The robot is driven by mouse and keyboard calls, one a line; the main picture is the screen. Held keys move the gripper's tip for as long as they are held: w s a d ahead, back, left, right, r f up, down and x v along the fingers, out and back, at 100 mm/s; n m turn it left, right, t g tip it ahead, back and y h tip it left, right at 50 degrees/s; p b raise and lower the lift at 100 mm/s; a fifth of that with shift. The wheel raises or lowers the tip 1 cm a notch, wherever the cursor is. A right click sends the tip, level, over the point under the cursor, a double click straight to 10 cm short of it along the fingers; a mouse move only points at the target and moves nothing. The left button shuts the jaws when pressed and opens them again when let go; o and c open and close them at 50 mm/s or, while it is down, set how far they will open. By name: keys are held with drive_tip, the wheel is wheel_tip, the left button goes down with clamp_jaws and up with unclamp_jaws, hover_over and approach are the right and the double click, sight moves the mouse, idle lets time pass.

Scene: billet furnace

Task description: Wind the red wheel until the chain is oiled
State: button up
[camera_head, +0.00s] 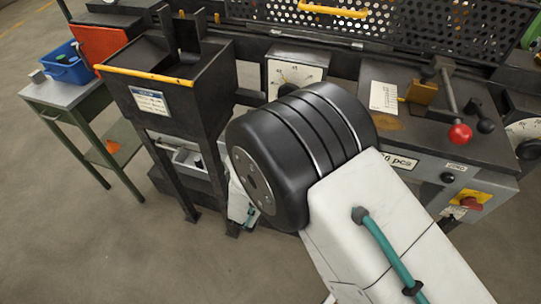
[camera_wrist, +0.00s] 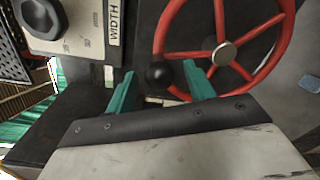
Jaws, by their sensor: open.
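The red wheel (camera_wrist: 174,31) shows in the wrist view at the upper right, with spokes and a grey hub (camera_wrist: 223,53). A round black knob (camera_wrist: 160,75) sits at its left rim and looks like its handle. My gripper (camera_wrist: 159,69) is open, with one teal finger on each side of the knob in the picture. I cannot tell whether either finger touches it or how deep the knob lies between them. In the head view I cannot make out the wheel; my arm covers much of the middle. I see no chain in either view.
A black hopper (camera_head: 165,100) on legs stands left of my arm. A side table (camera_head: 75,92) with a blue bin (camera_head: 67,70) is further left. On the right bench are a red-balled lever (camera_head: 460,134) and a red stop knob (camera_head: 471,203). Floor at the lower left is clear.

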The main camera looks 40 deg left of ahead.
drive_tip(key=v, duration=0.7)
drive_tip(key=shift+s+d, duration=0.2)
drive_tip(key=shift+s, duration=0.1)
